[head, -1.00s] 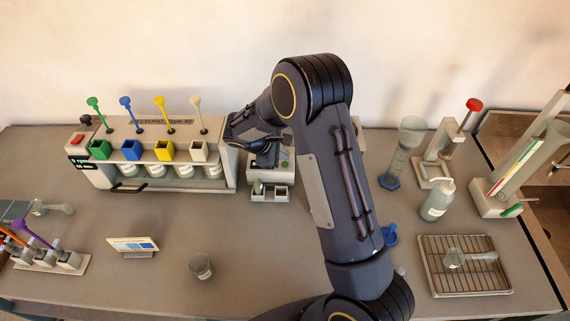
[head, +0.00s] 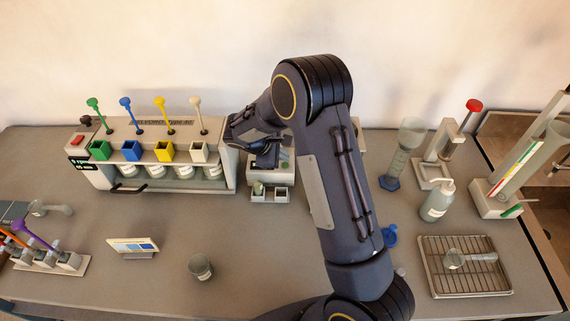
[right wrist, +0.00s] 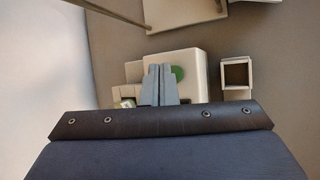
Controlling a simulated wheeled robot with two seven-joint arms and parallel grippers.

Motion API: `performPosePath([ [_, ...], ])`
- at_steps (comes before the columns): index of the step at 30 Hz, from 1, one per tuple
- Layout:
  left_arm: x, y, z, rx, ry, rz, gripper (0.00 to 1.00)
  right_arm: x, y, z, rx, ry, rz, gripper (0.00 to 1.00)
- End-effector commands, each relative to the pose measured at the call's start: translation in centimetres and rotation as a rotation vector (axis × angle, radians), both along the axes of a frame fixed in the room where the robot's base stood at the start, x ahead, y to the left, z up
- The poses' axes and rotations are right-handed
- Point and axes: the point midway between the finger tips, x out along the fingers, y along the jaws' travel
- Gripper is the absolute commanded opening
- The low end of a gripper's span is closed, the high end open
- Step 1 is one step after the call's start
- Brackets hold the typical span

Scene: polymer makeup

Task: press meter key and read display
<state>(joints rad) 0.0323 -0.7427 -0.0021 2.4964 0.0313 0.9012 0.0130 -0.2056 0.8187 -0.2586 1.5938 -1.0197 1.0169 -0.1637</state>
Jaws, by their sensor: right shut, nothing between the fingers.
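The meter (head: 283,183) is a small cream box at the back middle, right of the long dispenser unit, and my right arm partly covers it. In the right wrist view its pale housing (right wrist: 190,58) lies under my right gripper. A round green key (right wrist: 178,73) shows just right of the fingertips, partly hidden by them. Contact between fingers and key cannot be told. My right gripper (right wrist: 159,69) is shut and empty. In the head view the right gripper (head: 268,150) is over the meter's back part. I cannot make out a display reading. My left gripper is not in view.
The dispenser unit (head: 112,178) with coloured plungers stands close left of the meter. A cylinder (head: 409,140), a wash bottle (head: 437,202) and a wire tray (head: 435,285) stand on the right. A small sign (head: 133,246) and a beaker (head: 201,267) stand in front, with bare table around them.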

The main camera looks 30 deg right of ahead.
Motion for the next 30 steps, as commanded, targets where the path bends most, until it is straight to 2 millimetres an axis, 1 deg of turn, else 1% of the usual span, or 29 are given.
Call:
performPosePath([
  [17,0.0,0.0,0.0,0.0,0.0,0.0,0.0,0.0,0.0,0.0,0.0,0.0,0.0,0.0],
  [26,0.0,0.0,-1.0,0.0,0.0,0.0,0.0,0.0,0.0,-0.9,0.0,0.0,0.0,0.0],
  [30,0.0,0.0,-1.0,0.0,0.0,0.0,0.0,0.0,0.0,-0.8,0.0,0.0,0.0,0.0],
])
